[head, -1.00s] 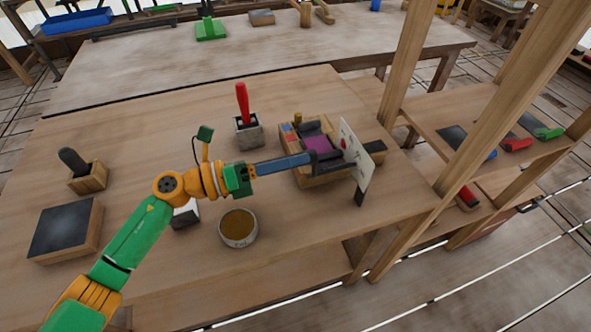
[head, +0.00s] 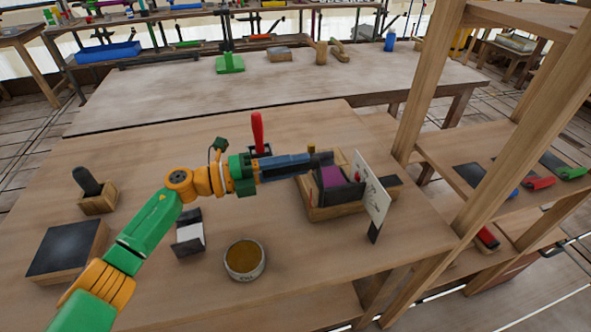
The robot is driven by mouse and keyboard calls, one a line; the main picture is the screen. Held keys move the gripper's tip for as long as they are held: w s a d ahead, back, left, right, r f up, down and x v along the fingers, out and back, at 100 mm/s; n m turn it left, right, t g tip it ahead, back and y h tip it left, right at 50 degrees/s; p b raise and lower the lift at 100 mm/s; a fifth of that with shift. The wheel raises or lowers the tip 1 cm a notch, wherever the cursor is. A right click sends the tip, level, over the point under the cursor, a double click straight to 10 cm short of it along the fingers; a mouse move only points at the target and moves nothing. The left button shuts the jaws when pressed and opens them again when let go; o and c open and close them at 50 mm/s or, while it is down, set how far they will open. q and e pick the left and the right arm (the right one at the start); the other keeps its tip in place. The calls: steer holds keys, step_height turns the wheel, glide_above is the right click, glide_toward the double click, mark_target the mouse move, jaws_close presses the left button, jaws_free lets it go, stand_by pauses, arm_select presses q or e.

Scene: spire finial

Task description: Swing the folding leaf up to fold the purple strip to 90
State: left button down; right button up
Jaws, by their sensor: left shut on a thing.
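The wooden folding jig (head: 322,214) stands on the near bench, right of centre. The purple strip (head: 330,177) shows in it, partly covered by my gripper. A dark plate (head: 342,196), which looks like part of the folding leaf, stands just in front of the strip. My left gripper (head: 324,158) reaches in from the left over the strip. It is shut on a dark part at the jig, probably the leaf; its jaws hide the exact contact. I cannot read the fold angle. My right gripper is not in view.
A white marked card (head: 372,192) stands right of the jig. A tin (head: 245,259), a dark block with a white face (head: 189,237) and a red-handled tool (head: 257,130) are near my arm. Wooden shelf posts (head: 432,85) rise at the right.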

mark_target(258, 172)
arm_select(q)
steer(key=shift+w, duration=0.15)
stand_by(0.3)
steer(key=c, duration=0.6)
jaws_free()
steer(key=shift+a, duration=0.1)
steer(key=b+v, duration=0.2)
steer(key=v, duration=0.4)
steer(key=shift+a+f, duration=0.1)
steer(key=shift+f, duration=0.1)
steer(key=shift+a+r, duration=0.1)
steer(key=shift+a, duration=0.35)
steer(key=shift+d, duration=0.1)
